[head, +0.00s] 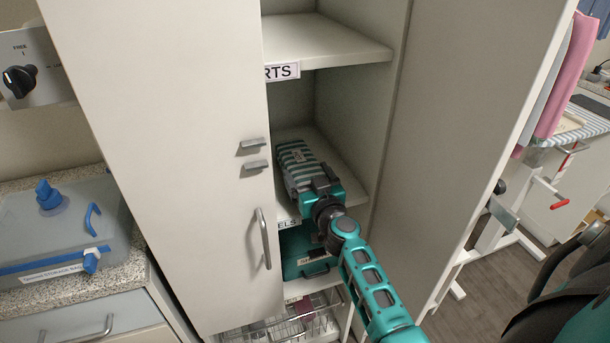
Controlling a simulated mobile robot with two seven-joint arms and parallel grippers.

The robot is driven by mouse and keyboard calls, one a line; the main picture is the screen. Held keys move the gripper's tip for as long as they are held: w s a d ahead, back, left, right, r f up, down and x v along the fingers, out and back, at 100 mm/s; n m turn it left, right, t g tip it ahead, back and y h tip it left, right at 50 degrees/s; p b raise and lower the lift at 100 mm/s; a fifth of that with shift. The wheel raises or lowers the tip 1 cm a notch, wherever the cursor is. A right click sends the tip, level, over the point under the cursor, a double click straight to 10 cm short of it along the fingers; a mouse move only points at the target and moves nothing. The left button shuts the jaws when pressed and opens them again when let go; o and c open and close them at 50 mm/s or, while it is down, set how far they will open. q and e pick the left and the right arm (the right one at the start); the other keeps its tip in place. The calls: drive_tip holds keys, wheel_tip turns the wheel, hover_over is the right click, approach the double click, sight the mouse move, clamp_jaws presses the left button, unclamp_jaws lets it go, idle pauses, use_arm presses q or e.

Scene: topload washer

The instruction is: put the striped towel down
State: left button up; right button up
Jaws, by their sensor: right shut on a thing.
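The striped towel (296,164) is a folded grey-and-white bundle inside the open cabinet, at the shelf (345,172) whose label ends in "ELS". My right gripper (318,186) is shut on the near end of the towel, with its arm reaching in from the lower right. I cannot tell whether the towel touches the shelf or hangs just above it. The gripper hides the towel's near end. My left gripper is not in view.
The closed left door (170,130) borders the opening, and the open right door (470,130) stands on the other side. A shelf labelled "RTS" (325,42) is above. A teal box (308,255) and a wire basket (290,325) are below.

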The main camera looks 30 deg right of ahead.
drive_tip(key=shift+f, duration=0.2)
drive_tip(key=o, duration=0.9)
drive_tip(key=shift+c, duration=0.2)
drive_tip(key=shift+r, duration=0.2)
drive_tip(key=v, duration=1.2)
drive_tip(key=shift+b, duration=0.35)
drive_tip(key=shift+d, duration=0.1)
